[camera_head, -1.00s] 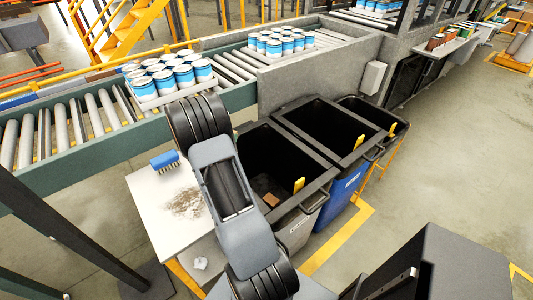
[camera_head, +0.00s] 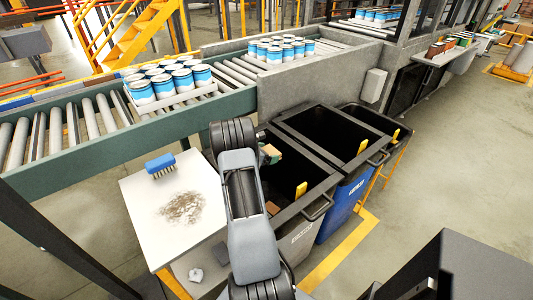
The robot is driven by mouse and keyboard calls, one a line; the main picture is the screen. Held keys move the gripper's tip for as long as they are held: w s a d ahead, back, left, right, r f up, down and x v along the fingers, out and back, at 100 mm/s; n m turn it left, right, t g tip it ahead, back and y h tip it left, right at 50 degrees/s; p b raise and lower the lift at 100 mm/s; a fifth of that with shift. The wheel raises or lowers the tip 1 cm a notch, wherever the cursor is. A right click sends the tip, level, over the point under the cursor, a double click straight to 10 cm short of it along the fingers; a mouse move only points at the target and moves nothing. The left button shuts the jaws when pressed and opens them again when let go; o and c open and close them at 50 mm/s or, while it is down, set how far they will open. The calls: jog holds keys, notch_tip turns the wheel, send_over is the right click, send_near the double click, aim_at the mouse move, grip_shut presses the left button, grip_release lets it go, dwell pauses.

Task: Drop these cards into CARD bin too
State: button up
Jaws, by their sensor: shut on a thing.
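My arm reaches over the nearest bin (camera_head: 318,196), a black-rimmed bin with a grey body and a label too small to read. My gripper (camera_head: 264,157) is mostly hidden behind my own arm, over the left part of this bin's opening. A small brown and green piece, seemingly the cards (camera_head: 272,152), shows at the gripper, just right of my arm and above the bin's dark opening. Another brown piece (camera_head: 271,208) lies inside the bin, partly hidden by my arm.
A blue bin (camera_head: 345,193) and a third black bin (camera_head: 401,128) stand beyond. A white table (camera_head: 140,203) at left holds a blue brush (camera_head: 160,165) and brown debris (camera_head: 184,208). Cans (camera_head: 171,78) stand on the roller conveyor (camera_head: 75,125).

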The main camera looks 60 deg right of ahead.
notch_tip(320, 180, down, 5)
jog(key=shift+r+b, duration=0.1)
jog(key=shift+b, duration=1)
jog(key=o, duration=0.6)
jog(key=shift+c, duration=0.2)
jog(key=v, duration=1.2)
jog(key=shift+a, duration=0.1)
